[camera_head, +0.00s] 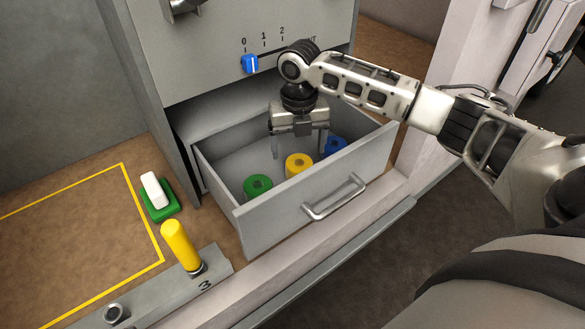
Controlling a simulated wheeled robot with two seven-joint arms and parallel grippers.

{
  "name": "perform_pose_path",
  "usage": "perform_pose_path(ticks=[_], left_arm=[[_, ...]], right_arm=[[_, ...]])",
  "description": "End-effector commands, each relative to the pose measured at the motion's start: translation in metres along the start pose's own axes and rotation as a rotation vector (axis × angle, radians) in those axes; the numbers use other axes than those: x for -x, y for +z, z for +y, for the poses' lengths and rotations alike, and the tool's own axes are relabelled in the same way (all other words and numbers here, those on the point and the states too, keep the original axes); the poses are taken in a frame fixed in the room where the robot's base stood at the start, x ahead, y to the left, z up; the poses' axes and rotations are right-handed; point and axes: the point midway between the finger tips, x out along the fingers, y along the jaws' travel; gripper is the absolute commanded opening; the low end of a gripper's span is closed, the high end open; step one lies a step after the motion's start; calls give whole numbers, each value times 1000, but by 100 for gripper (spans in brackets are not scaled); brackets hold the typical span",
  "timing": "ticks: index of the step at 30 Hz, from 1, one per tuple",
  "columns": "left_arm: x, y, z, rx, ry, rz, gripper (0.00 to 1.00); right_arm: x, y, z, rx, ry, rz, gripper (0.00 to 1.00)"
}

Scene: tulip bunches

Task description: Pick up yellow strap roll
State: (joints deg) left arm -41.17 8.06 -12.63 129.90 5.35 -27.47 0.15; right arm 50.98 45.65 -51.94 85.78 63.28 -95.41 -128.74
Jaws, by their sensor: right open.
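The yellow strap roll (299,163) sits in the open grey drawer (262,229), between a green roll (257,186) on its left and a blue roll (335,146) on its right. My right gripper (299,148) comes in from the right and points down into the drawer. Its two fingers are spread apart, above and around the yellow roll's position in the picture. I cannot tell whether they touch the roll. My left gripper is not in view.
The drawer has a handle (335,197) on its front and walls around the rolls. Above it is a cabinet panel with a blue knob (250,64). At left stand a yellow cylinder (180,245) and a white block (153,189) on a green base. The yellow-outlined area is clear.

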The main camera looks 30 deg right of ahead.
Motion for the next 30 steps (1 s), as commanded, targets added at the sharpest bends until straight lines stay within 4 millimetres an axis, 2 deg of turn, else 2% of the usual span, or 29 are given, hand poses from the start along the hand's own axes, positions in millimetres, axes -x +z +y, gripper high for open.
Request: perform_pose_path(ticks=[13,23,28,29,30], left_arm=[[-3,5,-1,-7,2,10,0],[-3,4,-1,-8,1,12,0],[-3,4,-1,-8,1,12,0],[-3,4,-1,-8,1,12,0],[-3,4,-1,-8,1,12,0]], right_arm=[[-60,0,-2,2,0,0,82],[-66,0,-2,3,1,-3,82],[-66,0,-2,3,1,-3,35],[-66,0,-2,3,1,-3,29],[-65,0,-2,3,1,-3,29]])
